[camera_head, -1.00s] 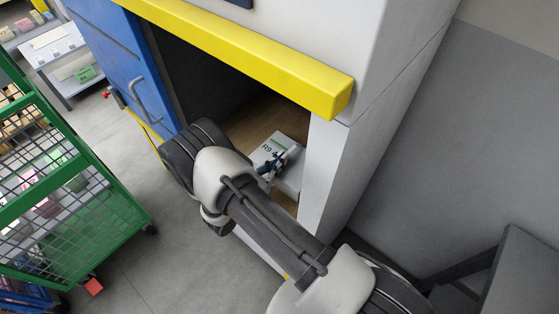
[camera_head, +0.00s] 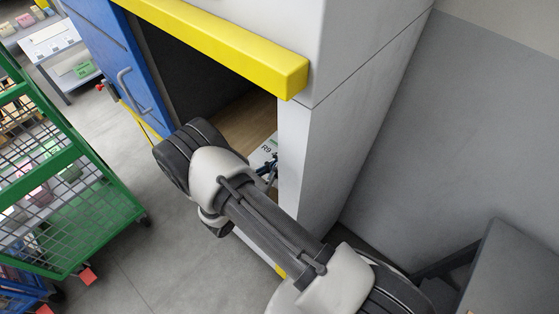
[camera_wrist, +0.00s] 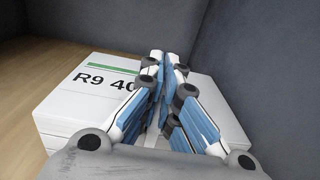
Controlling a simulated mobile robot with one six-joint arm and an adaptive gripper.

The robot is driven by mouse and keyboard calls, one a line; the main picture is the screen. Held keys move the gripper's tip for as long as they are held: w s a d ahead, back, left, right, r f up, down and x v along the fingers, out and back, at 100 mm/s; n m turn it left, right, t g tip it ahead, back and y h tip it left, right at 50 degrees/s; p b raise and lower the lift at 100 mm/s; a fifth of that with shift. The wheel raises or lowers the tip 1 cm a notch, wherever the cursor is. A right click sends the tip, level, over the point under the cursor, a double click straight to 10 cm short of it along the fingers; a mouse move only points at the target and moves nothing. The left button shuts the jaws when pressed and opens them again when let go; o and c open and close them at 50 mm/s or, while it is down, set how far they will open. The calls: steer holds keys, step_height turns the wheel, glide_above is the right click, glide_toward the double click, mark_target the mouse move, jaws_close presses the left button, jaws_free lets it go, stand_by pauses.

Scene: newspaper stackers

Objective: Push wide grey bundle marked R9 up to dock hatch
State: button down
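The bundle marked R9 (camera_wrist: 75,105) is a wide pale grey-white block with a green stripe and black lettering on top. In the wrist view it lies on the wooden floor of a dark-walled compartment, under and ahead of my gripper (camera_wrist: 163,58). The fingers look brought together, with their tips over the bundle's top; I cannot tell whether they touch it. In the head view only a corner of the bundle (camera_head: 267,151) shows behind my arm and the right post. The dock hatch opening (camera_head: 205,75) is framed by a yellow beam and a blue door.
The yellow beam (camera_head: 225,45) crosses above the opening, and the white right post (camera_head: 292,150) stands close to my arm. The blue door (camera_head: 105,50) is on the left. A green mesh cart (camera_head: 70,180) stands at the left, with clear floor between.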

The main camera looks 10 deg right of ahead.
steer(key=c, duration=1.7)
jaws_free()
steer(key=shift+w, duration=0.1)
steer(key=shift+a, duration=0.15)
steer(key=v, duration=1.2)
